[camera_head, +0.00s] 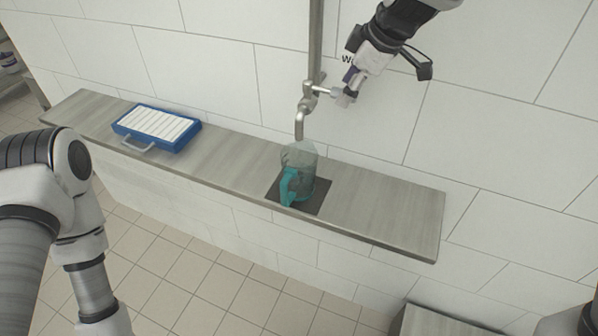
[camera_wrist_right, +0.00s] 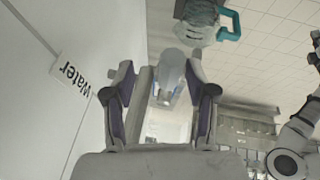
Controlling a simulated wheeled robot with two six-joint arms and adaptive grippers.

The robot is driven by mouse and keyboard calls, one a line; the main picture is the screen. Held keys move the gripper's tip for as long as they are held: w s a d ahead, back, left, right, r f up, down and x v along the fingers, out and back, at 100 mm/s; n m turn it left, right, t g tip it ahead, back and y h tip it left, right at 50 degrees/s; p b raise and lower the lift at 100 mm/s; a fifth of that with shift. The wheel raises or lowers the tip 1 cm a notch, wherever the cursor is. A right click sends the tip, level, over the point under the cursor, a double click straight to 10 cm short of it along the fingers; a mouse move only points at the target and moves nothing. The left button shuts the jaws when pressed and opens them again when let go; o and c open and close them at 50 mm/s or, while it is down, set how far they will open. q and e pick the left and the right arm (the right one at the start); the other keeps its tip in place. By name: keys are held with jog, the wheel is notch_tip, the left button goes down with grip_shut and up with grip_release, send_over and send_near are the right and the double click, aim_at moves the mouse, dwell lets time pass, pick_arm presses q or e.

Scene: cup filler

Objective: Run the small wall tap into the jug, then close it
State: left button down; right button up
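The wall tap (camera_head: 304,106) has a metal spout pointing down and a lever reaching right. The clear jug (camera_head: 301,160) with a teal handle stands upright under the spout on a dark mat (camera_head: 318,196); I see no stream between them. It also shows at the top of the right wrist view (camera_wrist_right: 197,22). My right gripper (camera_head: 347,88) is at the lever's end. In the right wrist view its fingers (camera_wrist_right: 163,98) are apart, with a pale tap part (camera_wrist_right: 169,80) between them and gaps on both sides. My left gripper is out of view; only its arm shows.
A grey wall shelf (camera_head: 235,147) carries the mat and, further left, a blue case (camera_head: 156,127) with a white ribbed top. A vertical pipe (camera_head: 315,40) runs above the tap. A "Water" label (camera_wrist_right: 73,82) is on the wall. The shelf right of the jug is clear.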

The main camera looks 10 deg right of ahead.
jog(key=v, duration=1.2)
jog(key=shift+w, duration=0.1)
dwell(0.4)
jog(key=a+f+p, duration=0.1)
jog(key=p, duration=0.1)
jog(key=a+f+m+p, duration=0.1)
jog(key=f+p, duration=0.1)
jog(key=shift+w+a, duration=0.2)
jog(key=shift+w, duration=0.05)
jog(key=shift+c, duration=0.2)
jog(key=p+x, duration=0.1)
jog(key=x, duration=0.7)
jog(key=shift+d+p, duration=0.2)
jog(key=shift+p, duration=0.15)
jog(key=shift+w+a+f, duration=0.2)
jog(key=shift+f, duration=0.15)
jog(key=shift+s+r+h, duration=0.1)
jog(key=shift+h, duration=0.2)
jog(key=shift+c, duration=0.7)
jog(key=shift+d, duration=0.1)
grip_shut()
